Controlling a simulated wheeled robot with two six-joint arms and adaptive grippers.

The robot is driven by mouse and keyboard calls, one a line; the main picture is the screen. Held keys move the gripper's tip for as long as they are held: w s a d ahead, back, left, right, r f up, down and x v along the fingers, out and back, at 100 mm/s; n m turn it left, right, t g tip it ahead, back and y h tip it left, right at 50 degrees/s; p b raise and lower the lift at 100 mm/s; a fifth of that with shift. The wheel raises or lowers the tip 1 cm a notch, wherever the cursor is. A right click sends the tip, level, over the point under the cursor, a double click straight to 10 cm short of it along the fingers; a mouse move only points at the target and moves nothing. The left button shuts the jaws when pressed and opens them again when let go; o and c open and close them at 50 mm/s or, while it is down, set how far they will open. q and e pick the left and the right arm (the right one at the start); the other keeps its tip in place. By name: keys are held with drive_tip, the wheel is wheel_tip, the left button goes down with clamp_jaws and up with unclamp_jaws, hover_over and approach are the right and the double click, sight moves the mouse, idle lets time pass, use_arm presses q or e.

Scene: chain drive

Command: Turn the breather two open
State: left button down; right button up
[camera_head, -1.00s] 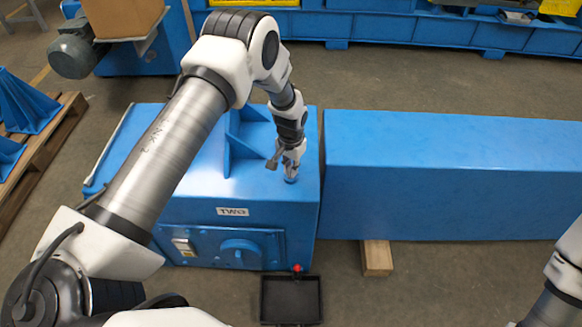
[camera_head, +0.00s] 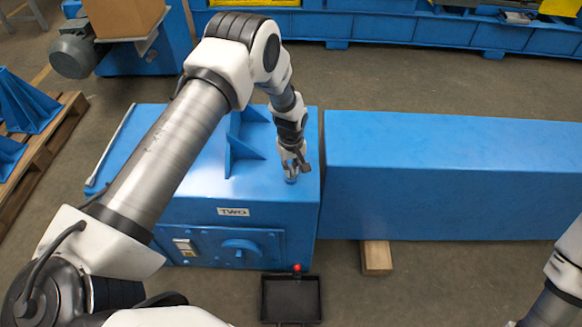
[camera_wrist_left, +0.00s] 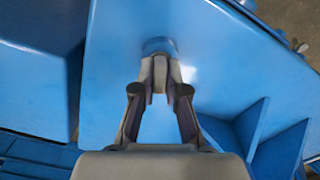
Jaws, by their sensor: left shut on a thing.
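The breather on housing two is a small blue round cap (camera_head: 291,180) on the top face of the blue housing (camera_head: 190,212) labelled TWO, near its right edge. The cap also shows in the left wrist view (camera_wrist_left: 158,45), just beyond the fingertips. My left gripper (camera_head: 292,172) points down at the cap from above and is shut on it; the fingertips (camera_wrist_left: 160,70) partly cover the cap. My right gripper is out of view; only part of my right arm shows at the right edge.
An upright blue rib (camera_head: 240,145) stands on the housing left of the gripper. A long blue box (camera_head: 450,170) lies close on the right. The front has a round blue knob (camera_head: 240,248). A black tray (camera_head: 290,299) is on the floor below.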

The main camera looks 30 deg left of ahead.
sight(292, 168)
use_arm(q)
drive_tip(key=n, duration=0.5)
drive_tip(key=shift+s+f+p, duration=0.15)
drive_tip(key=shift+s+p, duration=0.05)
drive_tip(key=shift+p, duration=0.15)
drive_tip(key=shift+n, duration=2.5)
drive_tip(key=c, duration=1.2)
unclamp_jaws()
drive_tip(key=shift+f, duration=0.1)
drive_tip(key=shift+w+d, duration=0.1)
drive_tip(key=shift+r, duration=0.3)
wheel_tip(292, 168, up, 12)
drive_tip(key=shift+f, duration=0.25)
